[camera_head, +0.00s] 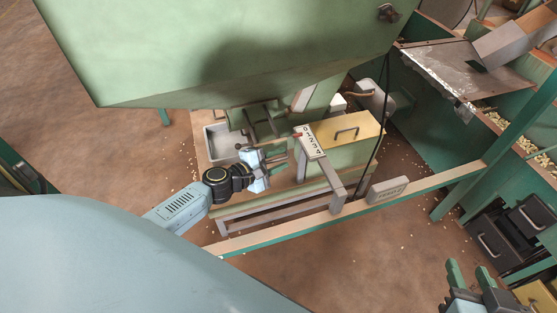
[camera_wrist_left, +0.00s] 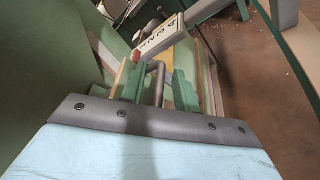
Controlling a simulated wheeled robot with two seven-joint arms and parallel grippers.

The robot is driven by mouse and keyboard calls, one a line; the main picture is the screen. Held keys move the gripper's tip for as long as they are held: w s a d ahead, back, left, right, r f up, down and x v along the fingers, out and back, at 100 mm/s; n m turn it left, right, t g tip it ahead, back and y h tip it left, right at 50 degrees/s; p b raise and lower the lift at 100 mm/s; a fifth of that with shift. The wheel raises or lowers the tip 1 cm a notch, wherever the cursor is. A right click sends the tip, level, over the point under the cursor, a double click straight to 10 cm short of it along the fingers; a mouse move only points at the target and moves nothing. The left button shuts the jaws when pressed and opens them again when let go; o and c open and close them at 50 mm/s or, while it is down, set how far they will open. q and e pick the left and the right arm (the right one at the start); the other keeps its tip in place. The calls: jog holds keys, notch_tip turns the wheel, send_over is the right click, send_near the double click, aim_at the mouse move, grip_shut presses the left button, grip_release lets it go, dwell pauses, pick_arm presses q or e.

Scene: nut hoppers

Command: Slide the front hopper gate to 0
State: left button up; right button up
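The large green front hopper (camera_head: 230,50) fills the top of the head view. Beneath its outlet is a dark gate frame with bars (camera_head: 262,120). A white scale plate with numbers (camera_head: 312,143) stands to the right of it, with a small red mark at its left end; the plate also shows in the wrist view (camera_wrist_left: 160,38). My left gripper (camera_head: 277,160) is below the outlet. In the wrist view its green fingers (camera_wrist_left: 158,88) stand apart, with a thin grey bar (camera_wrist_left: 157,82) between them and gaps visible. My right gripper (camera_head: 470,275) is open and empty at bottom right.
A metal tray (camera_head: 221,140) and a yellow-topped box with a handle (camera_head: 345,134) lie under the hopper. A long rail (camera_head: 290,228) with a small label block (camera_head: 387,190) crosses in front. A green bin with nuts (camera_head: 520,135) stands right.

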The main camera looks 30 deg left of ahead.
pick_arm(q)
jog(key=shift+w, duration=0.1)
jog(key=c, duration=0.6)
grip_shut()
jog(key=shift+d+f, duration=0.1)
